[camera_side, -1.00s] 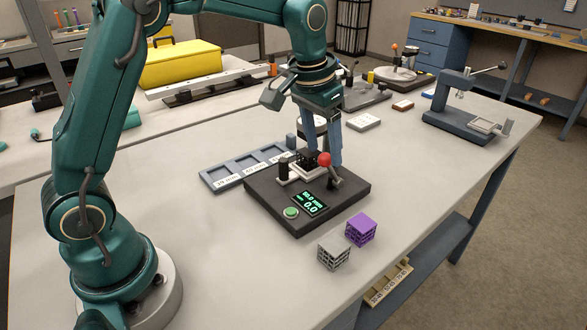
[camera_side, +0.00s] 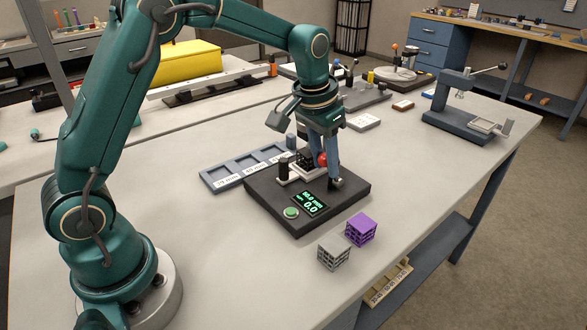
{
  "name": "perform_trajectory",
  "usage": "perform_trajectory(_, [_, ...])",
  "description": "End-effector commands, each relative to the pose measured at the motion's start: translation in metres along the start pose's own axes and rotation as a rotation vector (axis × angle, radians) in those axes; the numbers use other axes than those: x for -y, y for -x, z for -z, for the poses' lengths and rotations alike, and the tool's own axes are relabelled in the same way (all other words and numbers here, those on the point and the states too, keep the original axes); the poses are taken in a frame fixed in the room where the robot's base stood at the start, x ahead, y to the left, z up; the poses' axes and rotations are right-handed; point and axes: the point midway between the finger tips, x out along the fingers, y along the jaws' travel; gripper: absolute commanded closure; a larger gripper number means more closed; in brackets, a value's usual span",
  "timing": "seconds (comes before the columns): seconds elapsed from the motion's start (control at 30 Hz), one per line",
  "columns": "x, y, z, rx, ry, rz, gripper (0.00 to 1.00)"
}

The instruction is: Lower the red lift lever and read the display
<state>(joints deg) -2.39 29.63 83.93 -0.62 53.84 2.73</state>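The black measuring device (camera_side: 268,201) sits on the table with a lit display (camera_side: 311,203) showing green text. The lower line seems to read 0.0; the smaller upper line is hard to read. The red knob of the lift lever (camera_side: 322,160) shows partly between the fingers of my gripper (camera_side: 327,178), which points down over the device's right side. The fingers are close around the knob, but I cannot tell whether they grip it. The lever's shaft is mostly hidden. A small dark block (camera_side: 304,160) appears on the device's pale stage (camera_side: 296,176), partly hidden.
A grey lattice cube (camera_side: 333,254) and a purple one (camera_side: 361,229) stand in front of the device. A labelled three-slot tray (camera_side: 207,181) lies behind it. A lever press (camera_side: 460,110) stands at the right.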

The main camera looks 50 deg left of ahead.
Motion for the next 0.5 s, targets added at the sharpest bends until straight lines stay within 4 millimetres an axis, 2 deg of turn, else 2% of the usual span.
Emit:
perform_trajectory(0.13, [0.0, 0.0, 0.001, -0.001, 0.0, -0.001, 0.97])
perform_trajectory(0.5, [0.0, 0.004, 0.022, -0.005, 0.0, -0.001, 0.96])
